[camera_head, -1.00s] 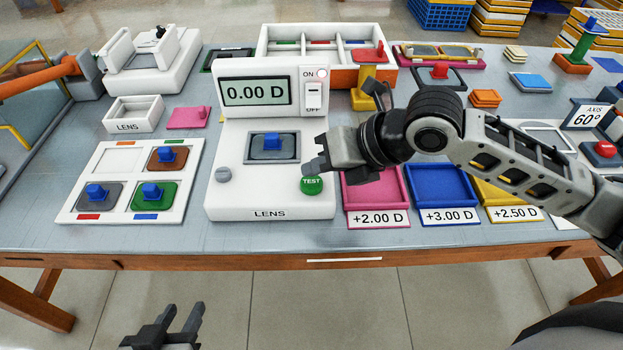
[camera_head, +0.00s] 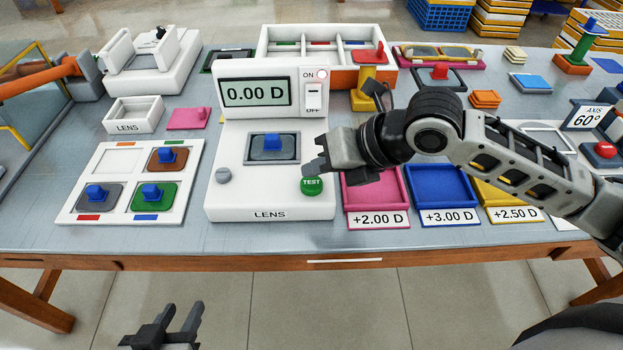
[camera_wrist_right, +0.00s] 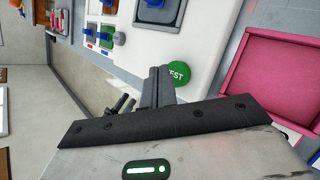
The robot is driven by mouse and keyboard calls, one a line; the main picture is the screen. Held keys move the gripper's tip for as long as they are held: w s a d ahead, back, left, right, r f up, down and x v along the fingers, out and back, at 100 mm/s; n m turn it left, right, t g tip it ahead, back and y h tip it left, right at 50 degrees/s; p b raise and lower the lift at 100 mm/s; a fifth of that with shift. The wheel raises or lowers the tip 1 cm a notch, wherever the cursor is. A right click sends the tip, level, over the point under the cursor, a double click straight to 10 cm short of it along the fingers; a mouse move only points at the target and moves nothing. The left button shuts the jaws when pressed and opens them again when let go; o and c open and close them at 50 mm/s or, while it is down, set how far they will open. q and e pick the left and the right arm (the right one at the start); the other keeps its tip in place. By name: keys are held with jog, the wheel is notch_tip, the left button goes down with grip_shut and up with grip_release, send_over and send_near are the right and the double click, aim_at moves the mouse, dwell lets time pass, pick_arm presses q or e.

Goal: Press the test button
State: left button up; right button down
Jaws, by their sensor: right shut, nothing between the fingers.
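The white lens meter (camera_head: 235,193) shows 0.00 D on its display (camera_head: 256,93). A grey square piece with a blue knob (camera_head: 272,145) sits on its bed. The round green TEST button (camera_head: 312,187) is at the bed's front right corner. My right gripper (camera_head: 314,168) is shut and empty, its fingertips at the button's back edge in the head view. In the wrist view the shut fingers (camera_wrist_right: 160,78) partly cover the button (camera_wrist_right: 180,76); I cannot tell whether they touch it. My left gripper (camera_head: 182,318) is open and empty, in front of the table's edge.
A pink tray (camera_head: 373,190), a blue tray (camera_head: 440,185) and a yellow tray (camera_head: 503,193) stand right of the meter. A white board (camera_head: 120,160) with knobbed pieces lies to its left. An ON/OFF switch (camera_head: 313,96) is beside the display.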

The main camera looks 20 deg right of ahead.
aim_at(318, 185)
dwell(0.7)
jog(key=shift+f, duration=0.45)
jog(key=shift+f+b, duration=0.35)
jog(key=shift+f, duration=0.2)
dwell(0.5)
jog(key=shift+r+p, duration=0.95)
jog(key=shift+p, duration=0.15)
notch_tip(318, 185, up, 5)
jog(key=p, duration=0.5)
jog(key=shift+r, duration=0.1)
